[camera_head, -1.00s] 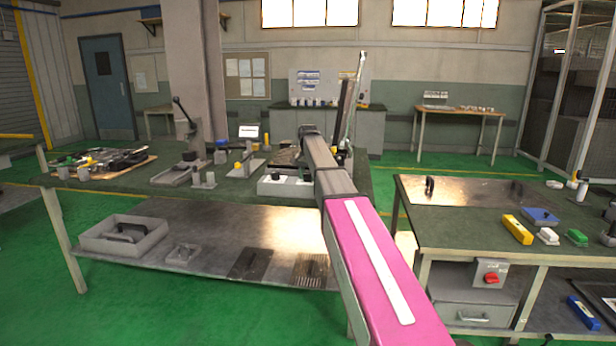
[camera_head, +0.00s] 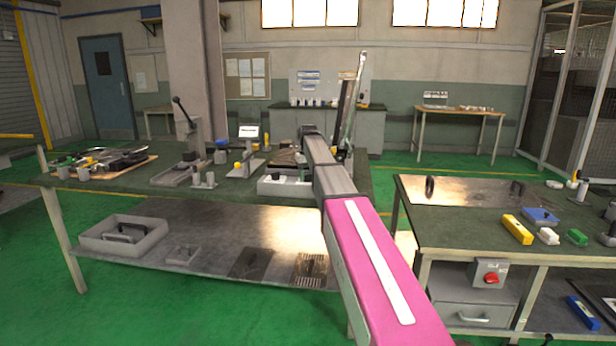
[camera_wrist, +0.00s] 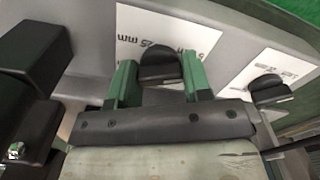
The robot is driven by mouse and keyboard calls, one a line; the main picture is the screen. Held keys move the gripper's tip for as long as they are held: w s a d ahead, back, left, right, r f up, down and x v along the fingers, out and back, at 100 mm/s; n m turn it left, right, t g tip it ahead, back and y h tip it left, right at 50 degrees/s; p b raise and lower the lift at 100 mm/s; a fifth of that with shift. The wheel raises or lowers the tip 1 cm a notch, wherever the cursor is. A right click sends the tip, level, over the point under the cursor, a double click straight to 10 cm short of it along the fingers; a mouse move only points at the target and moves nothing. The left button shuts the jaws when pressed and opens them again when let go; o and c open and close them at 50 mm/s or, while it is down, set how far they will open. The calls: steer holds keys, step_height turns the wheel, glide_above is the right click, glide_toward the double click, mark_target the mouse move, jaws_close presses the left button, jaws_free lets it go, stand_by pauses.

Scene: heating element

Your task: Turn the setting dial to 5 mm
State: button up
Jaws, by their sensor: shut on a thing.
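In the wrist view, the black setting dial (camera_wrist: 160,66) sits on a white label plate (camera_wrist: 140,35) with printed millimetre marks, partly readable as 25 mm. My gripper (camera_wrist: 160,82) has one green finger on each side of the dial and is shut on it. The dial's pointer and exact setting cannot be made out. In the head view, my arm reaches over the left workbench (camera_head: 110,187) and hides the gripper and the dial.
A second black knob (camera_wrist: 268,88) with its own white label is close on the right in the wrist view. A light grey box (camera_head: 283,188) stands on the workbench beside my arm. Tools and fixtures crowd the bench. The right workbench (camera_head: 450,230) is separate.

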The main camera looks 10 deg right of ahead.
steer(key=shift+n, duration=0.6)
steer(key=o, duration=0.9)
steer(key=shift+r, duration=0.15)
step_height(320, 180, up, 10)
steer(key=shift+r, duration=0.25)
